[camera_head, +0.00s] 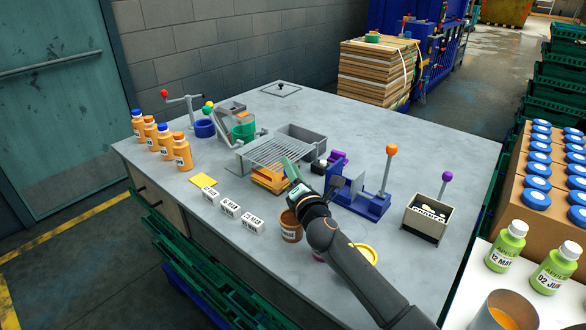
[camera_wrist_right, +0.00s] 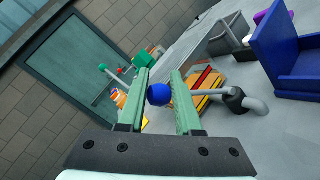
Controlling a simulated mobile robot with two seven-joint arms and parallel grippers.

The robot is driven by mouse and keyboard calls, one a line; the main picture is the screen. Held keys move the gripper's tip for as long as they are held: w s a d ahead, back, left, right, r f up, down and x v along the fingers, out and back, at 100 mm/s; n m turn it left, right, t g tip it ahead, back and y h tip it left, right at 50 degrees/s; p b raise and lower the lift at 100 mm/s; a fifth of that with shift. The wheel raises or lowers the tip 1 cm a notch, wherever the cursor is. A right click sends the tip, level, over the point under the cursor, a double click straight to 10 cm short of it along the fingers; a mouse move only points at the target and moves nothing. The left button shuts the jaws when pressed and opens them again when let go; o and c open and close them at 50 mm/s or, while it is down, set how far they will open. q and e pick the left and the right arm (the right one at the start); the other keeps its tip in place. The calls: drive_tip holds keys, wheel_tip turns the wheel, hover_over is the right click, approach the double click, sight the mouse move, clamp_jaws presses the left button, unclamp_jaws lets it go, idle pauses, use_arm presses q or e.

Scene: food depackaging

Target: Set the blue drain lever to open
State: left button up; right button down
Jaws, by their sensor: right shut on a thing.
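The blue ball knob (camera_wrist_right: 159,95) of the drain lever sits between the two green fingers of my right gripper (camera_wrist_right: 160,98) in the right wrist view. The right gripper is shut on it. In the head view, the right gripper (camera_head: 291,172) is over the table beside the metal rack, and its body hides the knob. A grey bent pipe with a dark fitting (camera_wrist_right: 235,98) shows just right of the fingers in the right wrist view. I cannot tell the lever's setting. My left gripper is not in view.
A wire rack (camera_head: 275,152) and orange trays (camera_head: 268,180) stand close to the right gripper. A blue press (camera_head: 365,202) with an orange-knobbed lever is to its right. A brown cup (camera_head: 291,228) and white labelled blocks (camera_head: 231,208) are in front. The back right tabletop is clear.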

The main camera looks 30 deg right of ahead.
drive_tip(key=c, duration=0.8)
unclamp_jaws()
drive_tip(key=shift+w+a+f, duration=0.15)
drive_tip(key=shift+a+f, duration=0.05)
drive_tip(key=shift+c, duration=0.2)
drive_tip(key=shift+o, duration=1.3)
drive_tip(key=shift+d+r, duration=0.1)
drive_tip(key=shift+r, duration=0.05)
drive_tip(key=v, duration=1.2)
drive_tip(key=shift+s+b, duration=0.3)
drive_tip(key=shift+b, duration=0.05)
